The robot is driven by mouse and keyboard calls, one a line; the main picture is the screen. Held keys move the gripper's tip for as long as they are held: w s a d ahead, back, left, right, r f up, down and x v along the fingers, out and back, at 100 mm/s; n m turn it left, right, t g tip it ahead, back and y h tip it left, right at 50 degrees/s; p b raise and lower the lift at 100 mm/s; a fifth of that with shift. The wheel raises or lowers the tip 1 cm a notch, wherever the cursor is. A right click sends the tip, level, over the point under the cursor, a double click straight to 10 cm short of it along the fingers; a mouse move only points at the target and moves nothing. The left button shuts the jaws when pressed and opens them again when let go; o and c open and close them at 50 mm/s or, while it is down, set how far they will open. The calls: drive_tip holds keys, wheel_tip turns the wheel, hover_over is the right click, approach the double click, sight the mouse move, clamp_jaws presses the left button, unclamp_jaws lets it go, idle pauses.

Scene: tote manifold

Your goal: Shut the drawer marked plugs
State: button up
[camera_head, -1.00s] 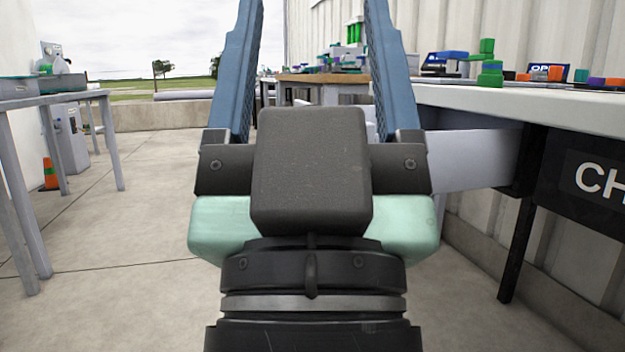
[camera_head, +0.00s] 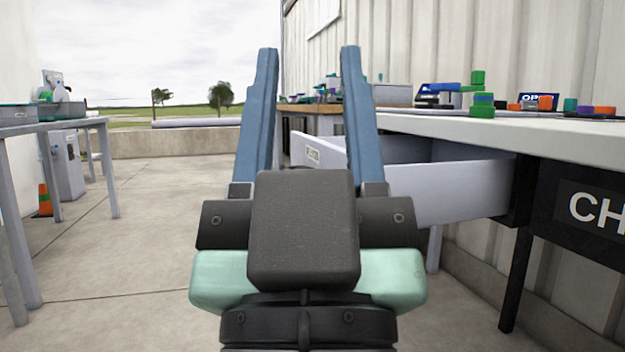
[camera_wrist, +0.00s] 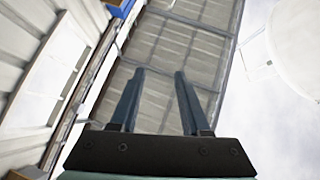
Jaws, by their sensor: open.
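A pale grey drawer (camera_head: 455,192) stands pulled out from under the white bench on the right in the head view. Its front carries a small label (camera_head: 312,154), too small to read. My gripper (camera_head: 305,50) points up and away in the middle of the head view, its two blue fingers apart with nothing between them. The right finger hides part of the drawer's front, and I cannot tell whether it touches. In the wrist view my gripper (camera_wrist: 156,72) is also open and empty, with a slatted overhead surface beyond it.
The white bench top (camera_head: 520,129) holds green, blue and orange parts. A black panel marked "CH" (camera_head: 590,205) is nearer under it. A grey table (camera_head: 60,125) and an orange cone (camera_head: 44,200) stand at left. The concrete floor between is clear.

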drive_tip(key=shift+n+g+h, duration=0.5)
drive_tip(key=shift+n+g, duration=0.1)
drive_tip(key=shift+n, duration=0.2)
drive_tip(key=w+p, duration=0.1)
drive_tip(key=p, duration=0.1)
drive_tip(key=w+r+p, duration=0.1)
drive_tip(key=w+p, duration=0.1)
drive_tip(key=w+r+p, duration=0.1)
drive_tip(key=w+p, duration=0.1)
drive_tip(key=p, duration=0.1)
drive_tip(key=shift+d, duration=0.4)
clamp_jaws()
drive_tip(key=w+d+f+n+g+p, duration=0.1)
drive_tip(key=w+f+n+g+p, duration=0.45)
drive_tip(key=p, duration=1.25)
drive_tip(key=s+a+f+n+g+y+p, duration=0.1)
drive_tip(key=s+a+f+n+g+p, duration=0.15)
drive_tip(key=s+f+n+p, duration=1.35)
drive_tip(key=w+d+r+m+p, duration=0.2)
drive_tip(key=w+r+p, duration=0.1)
drive_tip(key=w, duration=0.6)
drive_tip(key=w+d+r+m+p, duration=0.2)
drive_tip(key=w+r+m+p, duration=0.1)
drive_tip(key=w, duration=0.6)
drive_tip(key=shift+w+r+p, duration=0.35)
drive_tip(key=shift+r+p, duration=0.25)
drive_tip(key=shift+r, duration=0.05)
